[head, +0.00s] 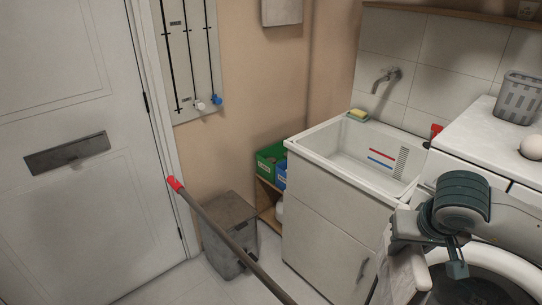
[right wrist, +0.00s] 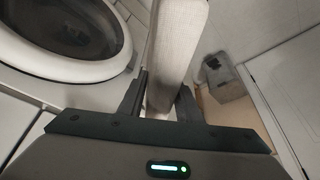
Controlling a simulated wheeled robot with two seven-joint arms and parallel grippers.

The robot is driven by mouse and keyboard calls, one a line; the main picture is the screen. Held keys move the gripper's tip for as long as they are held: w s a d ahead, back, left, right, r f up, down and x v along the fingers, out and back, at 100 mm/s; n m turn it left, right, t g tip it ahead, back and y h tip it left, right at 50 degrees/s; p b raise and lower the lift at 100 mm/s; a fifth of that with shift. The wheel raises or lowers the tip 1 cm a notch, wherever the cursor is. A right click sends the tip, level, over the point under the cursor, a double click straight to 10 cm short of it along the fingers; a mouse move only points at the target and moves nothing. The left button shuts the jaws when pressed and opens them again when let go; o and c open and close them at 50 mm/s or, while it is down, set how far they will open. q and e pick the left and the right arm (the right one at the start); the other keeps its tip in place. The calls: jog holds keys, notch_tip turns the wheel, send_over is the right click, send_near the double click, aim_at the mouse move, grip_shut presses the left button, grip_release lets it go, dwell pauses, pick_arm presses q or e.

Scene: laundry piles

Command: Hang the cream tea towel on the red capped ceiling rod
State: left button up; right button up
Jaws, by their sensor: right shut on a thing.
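The rod (head: 230,240) is a grey bar with a red cap (head: 175,184) on its visible end. It slants from the middle left down to the bottom edge in the head view, where its other end is cut off. My right gripper (head: 405,248) is at the lower right, in front of the washing machine and apart from the rod. It is shut on the cream tea towel (head: 397,278), which hangs below it. In the right wrist view the towel (right wrist: 178,50) runs up from between the fingers (right wrist: 159,102). My left gripper is not in view.
A white sink (head: 315,145) on a cabinet stands behind the gripper. The washing machine (head: 500,258) is at the right, with a grey basket (head: 518,98) on top. A grey bin (head: 228,222) stands behind the rod. A white door (head: 80,200) fills the left.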

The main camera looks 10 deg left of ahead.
pick_arm(q)
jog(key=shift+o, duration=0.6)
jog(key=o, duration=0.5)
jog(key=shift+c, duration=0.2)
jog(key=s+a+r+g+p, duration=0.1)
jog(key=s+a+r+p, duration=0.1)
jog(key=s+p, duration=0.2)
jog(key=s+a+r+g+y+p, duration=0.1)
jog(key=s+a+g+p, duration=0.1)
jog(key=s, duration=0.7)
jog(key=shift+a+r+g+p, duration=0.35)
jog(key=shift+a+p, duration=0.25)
jog(key=shift+p, duration=0.55)
pick_arm(e)
jog(key=s+a+r+n+g+y, duration=0.1)
jog(key=a+r+n, duration=0.4)
jog(key=a+r, duration=0.6)
jog(key=s+a+r+n+y, duration=0.2)
jog(key=a+r+n, duration=0.3)
jog(key=a+r, duration=0.6)
jog(key=a, duration=0.7)
jog(key=shift+a+r+n+g+y, duration=0.15)
jog(key=shift+a+n+g+y, duration=0.15)
jog(key=shift+a+g, duration=0.1)
